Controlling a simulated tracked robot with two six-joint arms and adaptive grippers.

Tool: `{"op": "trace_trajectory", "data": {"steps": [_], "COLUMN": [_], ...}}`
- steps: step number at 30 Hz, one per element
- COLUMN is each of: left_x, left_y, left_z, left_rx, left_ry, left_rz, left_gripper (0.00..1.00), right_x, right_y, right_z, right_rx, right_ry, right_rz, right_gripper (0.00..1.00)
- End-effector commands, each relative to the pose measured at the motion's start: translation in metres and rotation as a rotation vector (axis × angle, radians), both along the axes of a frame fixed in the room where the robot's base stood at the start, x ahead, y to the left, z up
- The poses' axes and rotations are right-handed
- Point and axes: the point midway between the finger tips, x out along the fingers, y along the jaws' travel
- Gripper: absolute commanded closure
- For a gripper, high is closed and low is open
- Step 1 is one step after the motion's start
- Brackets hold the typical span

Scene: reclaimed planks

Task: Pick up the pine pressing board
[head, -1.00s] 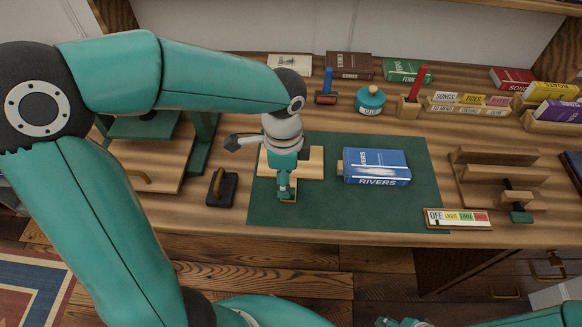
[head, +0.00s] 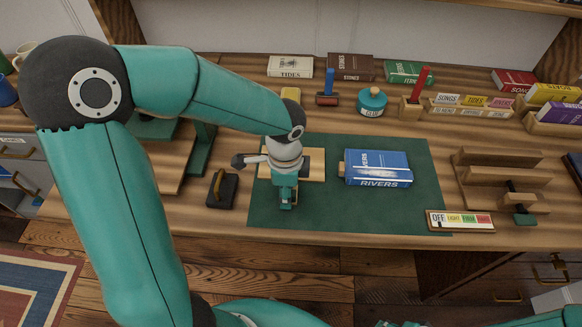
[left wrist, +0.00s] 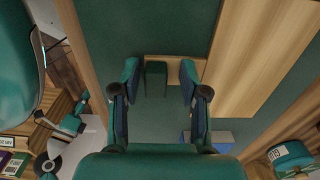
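The pine pressing board (head: 313,163) is a pale wooden board lying on the green mat (head: 400,215), left of the blue book. My left gripper (head: 287,203) points down at its front edge and hides part of it. In the left wrist view the board (left wrist: 262,60) fills the upper right, with a narrow pale tab (left wrist: 174,68) reaching between my open left fingers (left wrist: 159,74). A small dark green block (left wrist: 155,80) also shows between them; I cannot tell what it belongs to. Only a sliver of teal, perhaps my right gripper (head: 400,323), shows at the bottom edge.
The blue book (head: 377,168) sits right of the board on the mat. A dark block with a brass handle (head: 222,188) stands close left. A glue pot (head: 371,101) and several books stand behind. A label strip (head: 460,221) lies at the front right.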

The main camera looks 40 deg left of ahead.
Motion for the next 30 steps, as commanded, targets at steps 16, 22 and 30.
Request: {"op": "trace_trajectory", "data": {"steps": [16,22,30], "left_x": [-0.002,-0.001,-0.001], "left_y": [0.000,0.000,0.000], "left_z": [-0.003,0.002,0.034], "left_rx": [0.000,0.001,0.001], "left_ry": [0.007,0.006,0.001], "left_rz": [-0.002,-0.002,-0.001], "left_gripper": [1.00,1.00,1.00], "right_x": [0.000,0.000,0.000], "right_y": [0.000,0.000,0.000], "right_z": [-0.001,0.000,0.007], "right_rx": [0.000,0.000,0.000], "right_ry": [0.000,0.000,0.000], "right_rz": [0.000,0.000,0.000], "right_gripper": [0.55,0.55,0.55]}}
